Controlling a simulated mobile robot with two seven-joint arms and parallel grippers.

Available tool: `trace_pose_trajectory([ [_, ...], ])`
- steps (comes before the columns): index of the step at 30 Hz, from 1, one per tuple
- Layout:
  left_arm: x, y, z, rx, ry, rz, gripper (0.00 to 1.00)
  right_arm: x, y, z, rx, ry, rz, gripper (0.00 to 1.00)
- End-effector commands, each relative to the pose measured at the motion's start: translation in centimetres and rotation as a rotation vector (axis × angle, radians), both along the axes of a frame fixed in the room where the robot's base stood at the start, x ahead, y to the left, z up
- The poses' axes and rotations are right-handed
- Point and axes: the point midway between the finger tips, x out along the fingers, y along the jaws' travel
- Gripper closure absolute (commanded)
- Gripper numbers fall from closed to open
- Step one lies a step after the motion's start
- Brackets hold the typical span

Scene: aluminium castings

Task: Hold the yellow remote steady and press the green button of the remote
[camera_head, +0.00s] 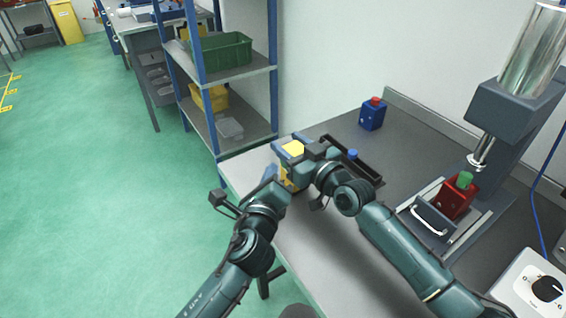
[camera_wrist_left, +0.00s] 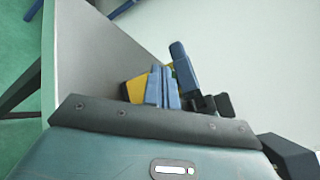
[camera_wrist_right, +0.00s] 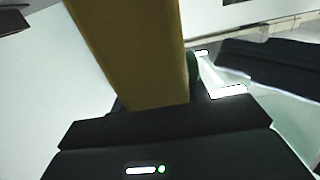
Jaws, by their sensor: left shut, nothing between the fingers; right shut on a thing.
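The remote fills the upper middle of the right wrist view (camera_wrist_right: 130,50), dark and close to the camera. My left gripper (camera_head: 272,174) is lower, close beside the remote, its fingers shut and empty. In the left wrist view its blue fingers (camera_wrist_left: 162,88) are together, with a yellow part of the remote (camera_wrist_left: 136,89) just behind them. I cannot tell whether they touch it. The green button cannot be made out clearly.
A black tray (camera_head: 365,170) lies behind my right gripper. A blue box with a red button (camera_head: 372,116) stands at the back. A press holds a red block with a green top (camera_head: 457,198) at right. A shelf with a green crate (camera_head: 222,52) stands left of the table.

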Motion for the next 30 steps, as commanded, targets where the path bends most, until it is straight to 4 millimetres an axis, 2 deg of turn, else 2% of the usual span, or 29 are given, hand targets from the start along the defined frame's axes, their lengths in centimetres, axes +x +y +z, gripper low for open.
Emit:
trace_pose_trajectory([
  [30, 0.57, -0.67, -0.02, 0.000, 0.000, 0.000, 1.00, -0.04, 0.00, -0.21, -0.002, 0.004, 0.001, 0.81],
])
